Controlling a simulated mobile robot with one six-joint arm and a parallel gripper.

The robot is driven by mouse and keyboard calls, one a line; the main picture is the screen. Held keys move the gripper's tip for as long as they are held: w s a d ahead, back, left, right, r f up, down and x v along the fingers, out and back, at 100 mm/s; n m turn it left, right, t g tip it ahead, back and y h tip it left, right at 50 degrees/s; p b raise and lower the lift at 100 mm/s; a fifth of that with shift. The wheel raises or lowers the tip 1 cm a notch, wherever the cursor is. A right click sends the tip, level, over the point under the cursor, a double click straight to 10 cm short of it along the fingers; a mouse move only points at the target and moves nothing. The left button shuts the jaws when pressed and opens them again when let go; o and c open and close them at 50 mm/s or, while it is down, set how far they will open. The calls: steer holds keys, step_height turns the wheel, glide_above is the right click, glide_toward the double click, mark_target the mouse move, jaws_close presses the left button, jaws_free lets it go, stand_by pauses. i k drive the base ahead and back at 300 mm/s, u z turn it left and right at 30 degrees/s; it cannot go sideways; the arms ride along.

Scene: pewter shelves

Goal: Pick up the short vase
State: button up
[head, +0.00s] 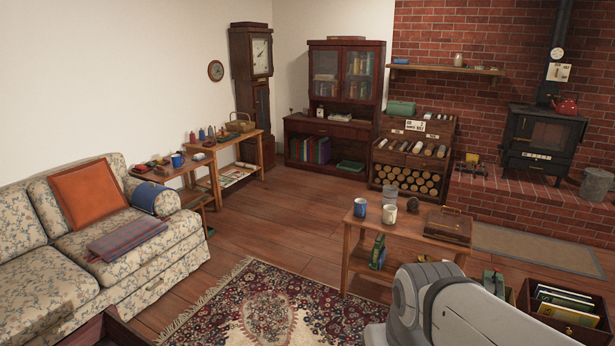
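I cannot tell for certain which thing is the short vase. A small pale, squat vessel (458,60) stands upright on the wooden wall shelf (432,69) in front of the brick wall, at the upper right of the head view. A small whitish jar-like thing (320,111) stands on the dark cabinet's ledge, too small to make out. My gripper is outside the view; only a grey link of my arm shows at the bottom right.
A low wooden table (380,235) with mugs, a glass and a box stands in front of me. The sofa (130,245) is at left, a black stove (544,140) on a raised brick hearth at right. Open floor (265,230) lies between sofa and table.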

mark_target(390, 197)
steer(key=z, duration=0.1)
steer(key=i, duration=1.8)
steer(key=z, duration=0.55)
steer(key=i, duration=1.8)
steer(key=z, duration=0.4)
